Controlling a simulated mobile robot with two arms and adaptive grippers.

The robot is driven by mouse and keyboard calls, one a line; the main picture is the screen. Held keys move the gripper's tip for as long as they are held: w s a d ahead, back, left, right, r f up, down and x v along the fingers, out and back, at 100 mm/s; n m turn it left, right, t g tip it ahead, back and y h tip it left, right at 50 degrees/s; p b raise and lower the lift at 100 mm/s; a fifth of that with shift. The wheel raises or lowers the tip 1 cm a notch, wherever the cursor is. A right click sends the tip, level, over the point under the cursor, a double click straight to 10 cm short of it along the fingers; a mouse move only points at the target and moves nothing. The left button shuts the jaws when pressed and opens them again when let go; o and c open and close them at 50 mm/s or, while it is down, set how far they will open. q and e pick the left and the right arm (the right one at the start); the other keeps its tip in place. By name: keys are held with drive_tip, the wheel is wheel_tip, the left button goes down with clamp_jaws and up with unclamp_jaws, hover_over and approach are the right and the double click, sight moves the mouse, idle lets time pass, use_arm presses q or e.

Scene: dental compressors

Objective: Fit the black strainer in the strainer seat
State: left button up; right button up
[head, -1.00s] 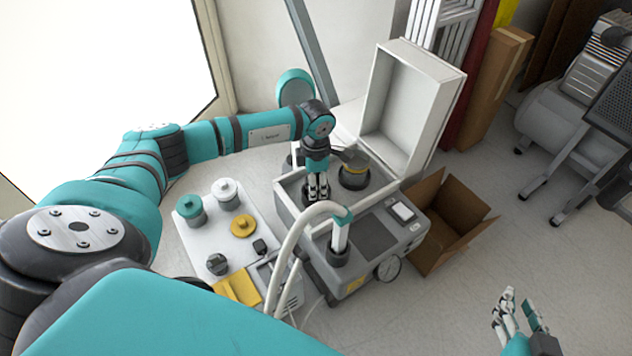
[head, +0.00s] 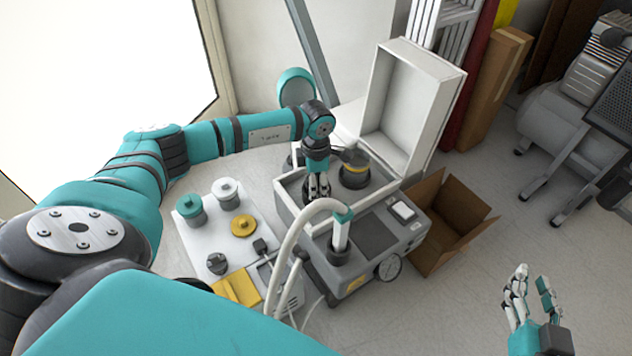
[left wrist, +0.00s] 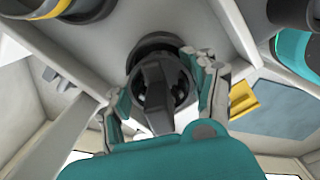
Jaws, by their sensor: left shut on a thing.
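My left gripper (head: 319,194) points down into the open white housing of the compressor unit in the head view. In the left wrist view its fingers (left wrist: 163,98) are closed on both sides of the black strainer (left wrist: 155,78), a round black part with a raised grip. A dark round ring, apparently the strainer seat (left wrist: 150,44), shows just beyond the strainer. The strainer overlaps it, and I cannot tell whether it is seated. In the head view the fingers mostly hide the strainer. My right gripper (head: 530,295) is open and empty over the floor at lower right.
A dark canister with a yellow band (head: 355,170) stands beside my left gripper in the housing (head: 287,212). A white hose (head: 290,245) arches in front. A white tray (head: 190,232) with caps lies left. An open cardboard box (head: 425,255) stands right.

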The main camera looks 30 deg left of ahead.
use_arm(q)
drive_tip(key=o, duration=0.6)
drive_tip(key=shift+s+f, duration=0.25)
drive_tip(key=shift+f, duration=0.3)
drive_tip(key=o, duration=0.7)
drive_tip(key=shift+w+f, duration=0.1)
drive_tip(key=shift+f, duration=0.1)
drive_tip(key=shift+c, duration=0.2)
drive_tip(key=shift+r, duration=0.1)
drive_tip(key=shift+w+r, duration=0.1)
drive_tip(key=c, duration=0.4)
